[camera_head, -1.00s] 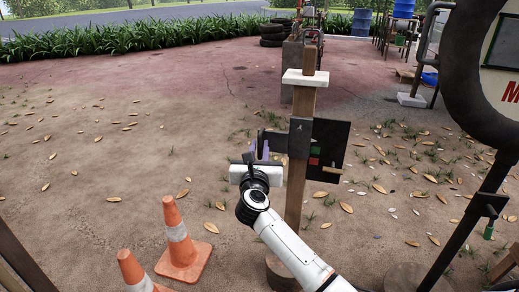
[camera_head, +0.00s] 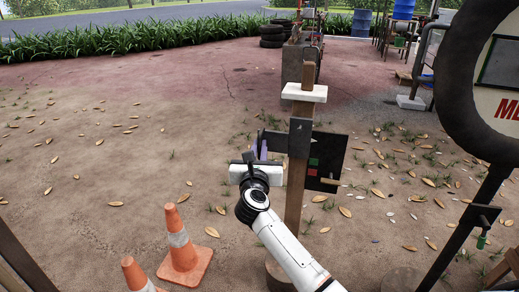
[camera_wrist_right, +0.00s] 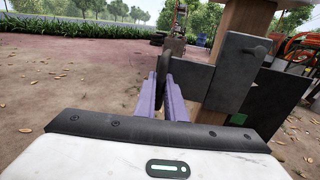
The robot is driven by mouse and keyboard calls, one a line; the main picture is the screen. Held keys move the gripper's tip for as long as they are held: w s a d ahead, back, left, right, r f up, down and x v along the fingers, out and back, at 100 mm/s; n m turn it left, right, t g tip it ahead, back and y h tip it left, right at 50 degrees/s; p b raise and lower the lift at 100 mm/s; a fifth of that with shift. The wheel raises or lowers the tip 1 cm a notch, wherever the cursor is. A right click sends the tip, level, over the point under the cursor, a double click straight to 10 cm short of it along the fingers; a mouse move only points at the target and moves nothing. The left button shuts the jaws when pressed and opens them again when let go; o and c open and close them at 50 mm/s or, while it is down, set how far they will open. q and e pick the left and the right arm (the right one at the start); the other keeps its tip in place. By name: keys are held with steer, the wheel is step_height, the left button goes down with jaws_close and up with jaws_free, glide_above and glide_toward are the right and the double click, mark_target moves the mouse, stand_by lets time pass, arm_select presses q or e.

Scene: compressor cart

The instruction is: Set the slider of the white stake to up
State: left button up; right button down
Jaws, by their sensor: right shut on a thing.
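The stake is a wooden post (camera_head: 296,200) with a white crosspiece (camera_head: 304,93) near its top. A dark grey slider sleeve (camera_head: 300,137) sits around the post, a short gap below the crosspiece. It also shows in the right wrist view (camera_wrist_right: 232,75), with a dark arm (camera_wrist_right: 190,76) reaching left from it. My right gripper (camera_head: 262,150) is left of the post. Its purple fingers (camera_wrist_right: 165,95) are shut on the end of that arm. Part of the grip is hidden behind the hand in the head view. My left gripper is not in view.
A black panel (camera_head: 334,150) with red and green squares is right of the post. Two orange cones (camera_head: 183,258) stand at the lower left. A large dark ring on a stand (camera_head: 462,115) is close at the right. Open ground lies to the left, with tyres (camera_head: 272,42) behind.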

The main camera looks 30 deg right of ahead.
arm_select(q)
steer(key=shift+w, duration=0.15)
arm_select(e)
steer(key=shift+r, duration=0.45)
steer(key=c, duration=2.1)
jaws_free()
steer(key=shift+f, duration=0.1)
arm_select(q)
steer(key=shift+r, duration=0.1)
arm_select(e)
steer(key=shift+s+a+f, duration=0.1)
steer(key=shift+s+a, duration=0.05)
arm_select(q)
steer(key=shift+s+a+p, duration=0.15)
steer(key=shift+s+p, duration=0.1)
steer(key=shift+p, duration=0.25)
arm_select(e)
steer(key=v, duration=1)
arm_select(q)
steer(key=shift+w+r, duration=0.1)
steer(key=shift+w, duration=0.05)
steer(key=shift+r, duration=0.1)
